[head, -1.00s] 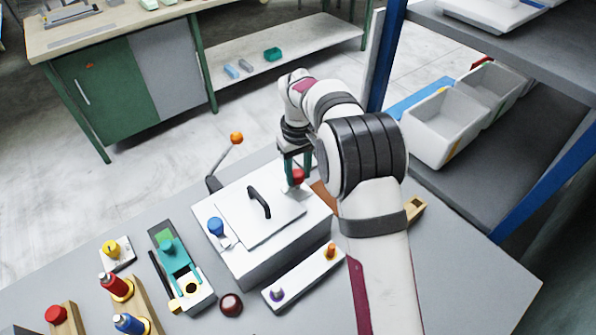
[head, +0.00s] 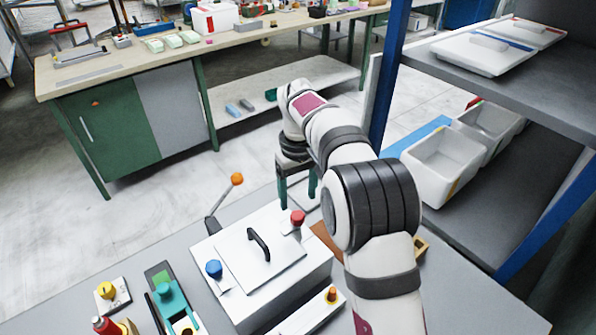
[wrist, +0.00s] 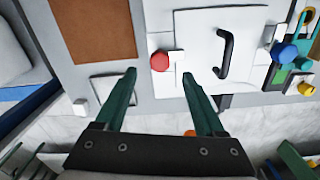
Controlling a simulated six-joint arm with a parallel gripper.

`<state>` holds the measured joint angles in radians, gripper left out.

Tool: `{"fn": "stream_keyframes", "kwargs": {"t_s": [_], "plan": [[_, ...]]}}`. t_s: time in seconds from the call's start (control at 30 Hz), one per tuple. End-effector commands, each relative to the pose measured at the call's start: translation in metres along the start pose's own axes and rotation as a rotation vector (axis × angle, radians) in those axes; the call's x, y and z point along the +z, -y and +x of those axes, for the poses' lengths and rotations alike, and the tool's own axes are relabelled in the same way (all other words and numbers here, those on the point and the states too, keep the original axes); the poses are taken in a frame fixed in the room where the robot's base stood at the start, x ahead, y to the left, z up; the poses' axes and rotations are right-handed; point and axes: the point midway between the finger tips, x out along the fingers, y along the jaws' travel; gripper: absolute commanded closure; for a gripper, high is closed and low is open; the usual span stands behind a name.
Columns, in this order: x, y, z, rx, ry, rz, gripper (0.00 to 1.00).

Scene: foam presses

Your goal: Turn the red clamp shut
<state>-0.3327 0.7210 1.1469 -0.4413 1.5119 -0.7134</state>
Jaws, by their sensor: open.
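The red clamp (head: 297,217) is a round red knob on a white piece at the far right corner of a white box (head: 240,243). The box has a flat lid (head: 285,254) with a black handle. I cannot tell for sure whether the clamp's white piece overlaps the lid. My gripper (head: 298,196) has two teal fingers, pointing down, behind and apart from the red clamp. In the wrist view, the red clamp (wrist: 160,61) shows just beyond the open, empty fingertips, roughly centred between them. A blue clamp (head: 213,269) stands at the box's opposite side.
A lever with an orange ball (head: 237,179) rises behind the box. A white strip with an orange knob (head: 331,294) lies in front. A teal device (head: 173,302) and a yellow knob (head: 105,290) stand at left. A brown mat (wrist: 92,27) lies beside the box.

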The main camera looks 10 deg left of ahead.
Motion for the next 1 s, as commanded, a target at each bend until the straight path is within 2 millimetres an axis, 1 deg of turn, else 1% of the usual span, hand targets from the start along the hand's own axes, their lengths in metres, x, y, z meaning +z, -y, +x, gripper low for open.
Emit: {"fn": "stream_keyframes", "kwargs": {"t_s": [0.03, 0.1, 0.2, 0.3, 0.4, 0.47, 0.87, 0.93, 0.97, 1.0], "plan": [[-0.001, 0.000, -0.016, 0.001, -0.006, 0.001, 0.28], [-0.001, 0.000, -0.038, 0.001, -0.006, 0.001, 0.28], [-0.001, 0.000, -0.063, 0.001, -0.005, 0.001, 0.28], [-0.001, 0.000, -0.080, 0.002, -0.003, -0.001, 0.28], [0.000, 0.000, -0.089, 0.000, -0.002, -0.001, 0.28], [0.000, 0.000, -0.091, 0.000, -0.001, 0.000, 0.28], [0.002, 0.000, -0.092, -0.001, -0.001, 0.005, 0.28], [0.016, -0.003, -0.099, -0.007, -0.001, 0.047, 0.28], [0.028, -0.005, -0.105, -0.011, 0.000, 0.084, 0.28], [0.050, -0.007, -0.113, -0.021, 0.000, 0.148, 0.28]]}}
